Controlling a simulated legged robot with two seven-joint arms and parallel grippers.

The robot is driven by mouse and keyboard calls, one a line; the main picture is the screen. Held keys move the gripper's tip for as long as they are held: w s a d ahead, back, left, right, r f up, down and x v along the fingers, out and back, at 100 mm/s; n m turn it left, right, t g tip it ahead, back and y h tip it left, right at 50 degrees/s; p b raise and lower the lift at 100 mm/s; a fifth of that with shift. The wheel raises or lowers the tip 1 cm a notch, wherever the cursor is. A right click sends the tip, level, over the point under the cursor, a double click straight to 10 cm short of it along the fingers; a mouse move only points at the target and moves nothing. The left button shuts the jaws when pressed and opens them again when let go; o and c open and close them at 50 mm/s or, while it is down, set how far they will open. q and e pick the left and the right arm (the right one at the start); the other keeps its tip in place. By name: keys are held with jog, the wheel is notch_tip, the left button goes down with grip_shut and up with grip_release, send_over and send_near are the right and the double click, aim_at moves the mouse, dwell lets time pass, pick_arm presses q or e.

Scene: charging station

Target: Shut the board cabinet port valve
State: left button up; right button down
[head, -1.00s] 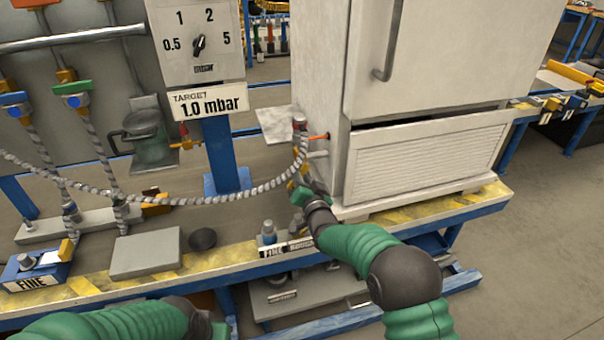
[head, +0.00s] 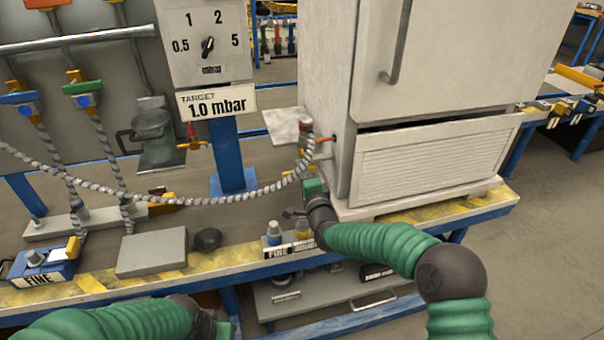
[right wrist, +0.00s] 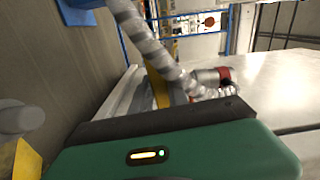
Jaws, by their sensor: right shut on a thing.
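The white cabinet (head: 345,90) stands on the bench, with a port on its left side. A short orange valve handle (head: 325,139) sticks out there, close to the cabinet wall, roughly level. A grey braided hose (head: 240,196) runs up to the red-ringed coupling (head: 306,126) beside it. My right gripper (head: 304,166) is just below the port, its fingers at the hose and apart from the orange handle. The right wrist view shows the hose (right wrist: 147,42) crossing a yellow finger; the jaws' contact is hidden. My left gripper (head: 222,327) is low in front of the bench, its fingers unclear.
The pressure panel (head: 205,45) with its dial stands left of the cabinet, above a 1.0 mbar target sign (head: 216,102). Knobs (head: 274,233) marked FINE and another label sit at the bench's front edge. A grey block (head: 152,252) and a FINE box (head: 42,262) are further left.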

jog(key=shift+d+f+m, duration=0.1)
jog(key=shift+f+m, duration=0.05)
jog(key=shift+m, duration=0.45)
jog(key=c, duration=1.3)
grip_release()
jog(key=shift+d, duration=0.1)
jog(key=p+v, duration=0.4)
jog(key=v, duration=1.2)
jog(key=shift+s, duration=0.4)
